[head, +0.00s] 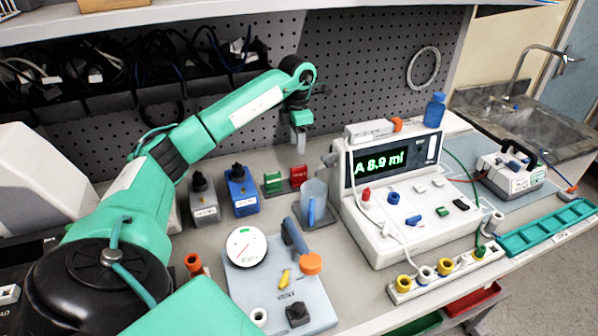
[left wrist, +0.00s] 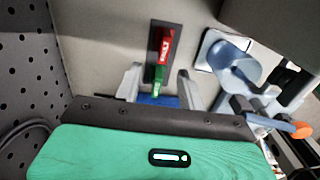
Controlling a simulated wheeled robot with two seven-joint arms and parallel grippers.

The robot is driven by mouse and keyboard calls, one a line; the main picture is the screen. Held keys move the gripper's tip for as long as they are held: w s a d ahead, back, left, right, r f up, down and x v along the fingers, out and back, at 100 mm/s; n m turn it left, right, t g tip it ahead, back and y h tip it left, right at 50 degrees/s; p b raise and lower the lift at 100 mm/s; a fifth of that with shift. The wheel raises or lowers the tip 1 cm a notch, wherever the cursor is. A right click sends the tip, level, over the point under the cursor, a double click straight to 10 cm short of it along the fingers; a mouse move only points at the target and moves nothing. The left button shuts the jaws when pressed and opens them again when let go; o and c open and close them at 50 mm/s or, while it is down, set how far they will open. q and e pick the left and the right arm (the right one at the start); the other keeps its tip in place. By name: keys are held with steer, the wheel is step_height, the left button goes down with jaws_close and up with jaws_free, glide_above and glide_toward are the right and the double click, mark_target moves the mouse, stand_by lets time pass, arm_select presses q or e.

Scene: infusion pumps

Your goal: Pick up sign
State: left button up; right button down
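A small sign with a red plate (head: 298,175) and a green plate (head: 273,181) on a dark base stands on the bench, left of the pump. It also shows in the left wrist view, with the red plate (left wrist: 162,45) farther from the gripper and the green plate (left wrist: 158,77) nearer. My left gripper (head: 298,140) hangs above and behind the sign, pointing down. In the left wrist view its two fingers (left wrist: 158,88) are apart and empty, with the green plate appearing between them. My right gripper is not in view.
The pump (head: 410,195) with a lit display is at right. A pegboard (head: 345,60) rises behind.

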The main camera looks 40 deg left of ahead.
mark_target(299, 167)
arm_select(q)
step_height(299, 167, down, 6)
steer(key=shift+f+p, duration=0.15)
steer(key=shift+p, duration=0.25)
steer(key=shift+s+d+f+p, duration=0.15)
steer(key=shift+d+f+p, duration=0.15)
steer(key=shift+f+p, duration=0.15)
step_height(299, 167, down, 4)
steer(key=shift+d+r+p, duration=0.1)
steer(key=shift+r+p, duration=0.05)
steer(key=shift+p, duration=0.35)
steer(key=shift+f, duration=0.2)
steer(key=shift+c, duration=0.4)
jaws_close()
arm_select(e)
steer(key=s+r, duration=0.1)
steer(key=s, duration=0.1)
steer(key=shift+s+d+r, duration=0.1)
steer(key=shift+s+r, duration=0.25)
